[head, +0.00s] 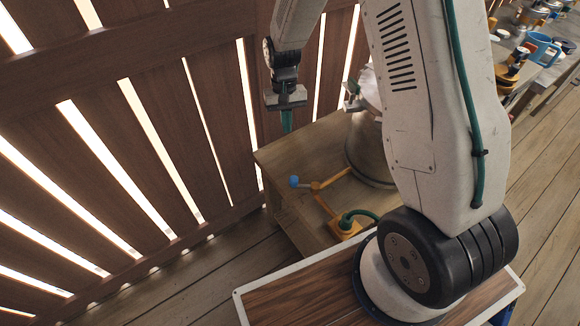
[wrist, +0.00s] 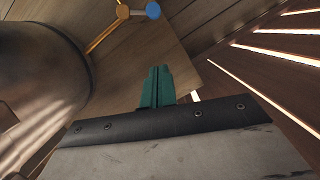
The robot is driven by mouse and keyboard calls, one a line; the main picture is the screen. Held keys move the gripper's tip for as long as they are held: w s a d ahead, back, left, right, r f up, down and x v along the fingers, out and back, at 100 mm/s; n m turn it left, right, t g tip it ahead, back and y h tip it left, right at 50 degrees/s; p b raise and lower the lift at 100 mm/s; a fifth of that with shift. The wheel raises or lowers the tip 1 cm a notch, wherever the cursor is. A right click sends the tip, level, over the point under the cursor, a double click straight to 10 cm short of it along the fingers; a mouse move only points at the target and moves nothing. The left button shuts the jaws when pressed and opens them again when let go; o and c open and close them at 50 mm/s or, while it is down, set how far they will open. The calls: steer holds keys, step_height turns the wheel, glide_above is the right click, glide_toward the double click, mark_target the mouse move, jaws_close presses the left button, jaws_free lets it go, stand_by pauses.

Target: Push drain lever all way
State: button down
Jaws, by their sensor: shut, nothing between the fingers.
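The drain lever shows as a blue knob (head: 294,181) beside a small orange hub (head: 315,186). A thin orange pipe runs from the hub toward a metal vessel (head: 368,150) on a wooden box. The knob (wrist: 153,10) and hub (wrist: 123,11) also show at the top of the wrist view. My gripper (head: 286,127) has teal fingers, pressed together and empty, pointing down near the box's back left corner. In the wrist view the fingers (wrist: 157,75) are apart from the knob. My arm partly hides the vessel.
The wooden box top (head: 300,150) is mostly bare left of the vessel. A slatted wooden wall (head: 130,130) stands close behind and left. An orange base (head: 345,229) with a green hose lies near my arm's base. Mugs (head: 541,47) stand far right.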

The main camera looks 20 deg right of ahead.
steer(key=s+x, duration=0.2)
steer(key=x, duration=1.2)
steer(key=shift+s+a+r, duration=0.15)
steer(key=shift+s+a, duration=0.15)
steer(key=shift+a, duration=0.05)
steer(key=shift+s+a+n, duration=0.15)
steer(key=shift+s+n, duration=0.05)
steer(key=shift+n, duration=0.1)
